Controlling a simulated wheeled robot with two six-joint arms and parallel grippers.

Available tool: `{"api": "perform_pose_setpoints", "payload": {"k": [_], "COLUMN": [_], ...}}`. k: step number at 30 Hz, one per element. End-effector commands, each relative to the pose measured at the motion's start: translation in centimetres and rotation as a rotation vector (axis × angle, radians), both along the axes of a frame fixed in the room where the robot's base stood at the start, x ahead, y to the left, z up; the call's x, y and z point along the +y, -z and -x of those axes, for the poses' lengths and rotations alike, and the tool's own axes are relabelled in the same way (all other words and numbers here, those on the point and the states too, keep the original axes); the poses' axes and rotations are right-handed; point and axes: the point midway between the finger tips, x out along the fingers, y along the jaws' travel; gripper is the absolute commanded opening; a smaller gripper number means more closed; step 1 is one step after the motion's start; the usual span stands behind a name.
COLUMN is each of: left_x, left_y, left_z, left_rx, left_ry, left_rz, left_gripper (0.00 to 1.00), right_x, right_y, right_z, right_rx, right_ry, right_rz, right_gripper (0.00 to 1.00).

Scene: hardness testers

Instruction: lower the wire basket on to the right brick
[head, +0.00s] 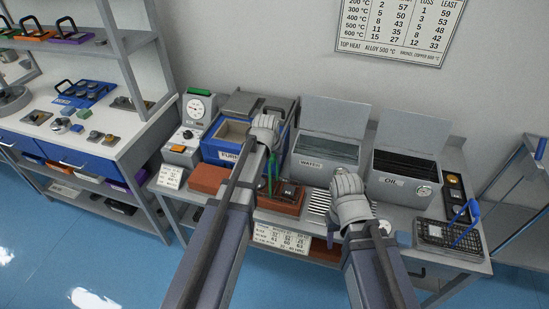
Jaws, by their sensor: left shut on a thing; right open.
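The wire basket (290,191) is small and dark with a tall green handle (270,172). My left gripper (268,138) is shut on the handle's upper part, and my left arm hides part of the handle and basket. The basket is over the right brick (284,207), a reddish block near the table's front edge. I cannot tell whether the basket touches it or hangs just above. My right gripper (350,212) is open and empty, to the right of the brick, over a slatted rack (319,203).
A second reddish brick (208,178) lies to the left, before the blue furnace (222,142). Open WATER (327,160) and OIL (400,185) tanks stand behind and to the right. Another basket (448,235) with a blue handle sits at the right table end.

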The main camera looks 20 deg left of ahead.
Motion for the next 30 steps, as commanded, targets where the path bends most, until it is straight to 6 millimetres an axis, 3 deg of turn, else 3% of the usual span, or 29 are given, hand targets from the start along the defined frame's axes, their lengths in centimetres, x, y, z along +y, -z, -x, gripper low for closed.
{"api": "perform_pose_setpoints", "payload": {"k": [21,22,30], "left_x": [0.0,0.0,0.01], "left_y": [0.76,0.65,0.65], "left_z": [-0.02,-0.02,-0.01], "left_rx": [-0.001,-0.001,0.0], "left_ry": [0.0,0.0,0.0], "left_rz": [0.0,0.0,0.0], "left_gripper": [0.0,0.31,0.61], "right_x": [-0.01,0.0,0.0], "right_y": [0.77,0.66,0.65], "right_z": [0.0,0.0,0.0], "right_rx": [0.0,0.0,0.0], "right_ry": [0.0,0.0,0.0], "right_rz": [0.0,0.0,0.0], "right_gripper": [0.5,0.5,0.5]}}
